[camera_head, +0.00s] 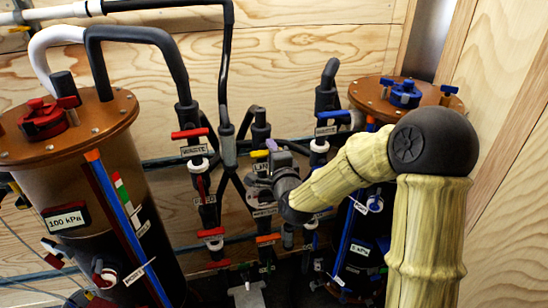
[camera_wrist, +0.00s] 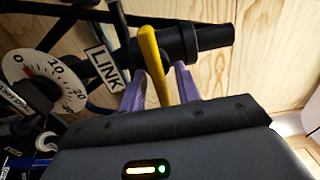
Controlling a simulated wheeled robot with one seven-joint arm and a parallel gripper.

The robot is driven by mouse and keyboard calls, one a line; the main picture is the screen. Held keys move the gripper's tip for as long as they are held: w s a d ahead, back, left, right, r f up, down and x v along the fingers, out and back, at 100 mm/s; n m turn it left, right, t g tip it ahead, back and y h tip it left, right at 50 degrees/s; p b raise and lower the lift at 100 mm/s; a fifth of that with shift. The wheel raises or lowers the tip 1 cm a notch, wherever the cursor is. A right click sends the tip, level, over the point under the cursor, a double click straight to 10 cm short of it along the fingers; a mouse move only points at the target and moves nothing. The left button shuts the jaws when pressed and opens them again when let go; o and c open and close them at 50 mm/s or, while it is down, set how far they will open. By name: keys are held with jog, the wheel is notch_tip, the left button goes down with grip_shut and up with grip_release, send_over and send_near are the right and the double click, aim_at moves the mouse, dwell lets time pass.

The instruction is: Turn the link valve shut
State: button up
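The link valve has a yellow lever handle, seen in the wrist view (camera_wrist: 152,55) on a black pipe, beside a white LINK label (camera_wrist: 103,66). In the head view the yellow handle (camera_head: 258,154) shows small at the middle, partly hidden by my gripper. My gripper (camera_wrist: 160,75) has two purple fingers, one on each side of the yellow handle. Gaps show between the handle and the fingers, so it looks open around the lever. In the head view my gripper (camera_head: 271,146) is mostly hidden behind my wrist.
A round dial (camera_wrist: 45,82) is left of the valve. A large brown-lidded tank (camera_head: 70,130) stands at left and another (camera_head: 405,98) at right, behind my arm. Red-handled valves, including WASTE (camera_head: 190,133), and black pipes crowd the space between. A plywood wall (camera_head: 290,60) is behind.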

jog(key=b+v, duration=1.2)
jog(key=v, duration=0.5)
jog(key=shift+s, duration=0.2)
jog(key=shift+r, duration=0.1)
dwell(0.4)
jog(key=s+d+f+n+g+h, duration=0.1)
jog(key=d+f+n+g+h, duration=0.5)
jog(key=f, duration=0.9)
jog(key=s+d+f+n+g+y, duration=0.1)
jog(key=s+d+f+n+g, duration=0.5)
jog(key=s+f+n+g, duration=0.35)
notch_tip(320, 180, up, 25)
jog(key=p, duration=2.4)
jog(key=shift+f+t, duration=0.2)
jog(key=shift+t, duration=0.15)
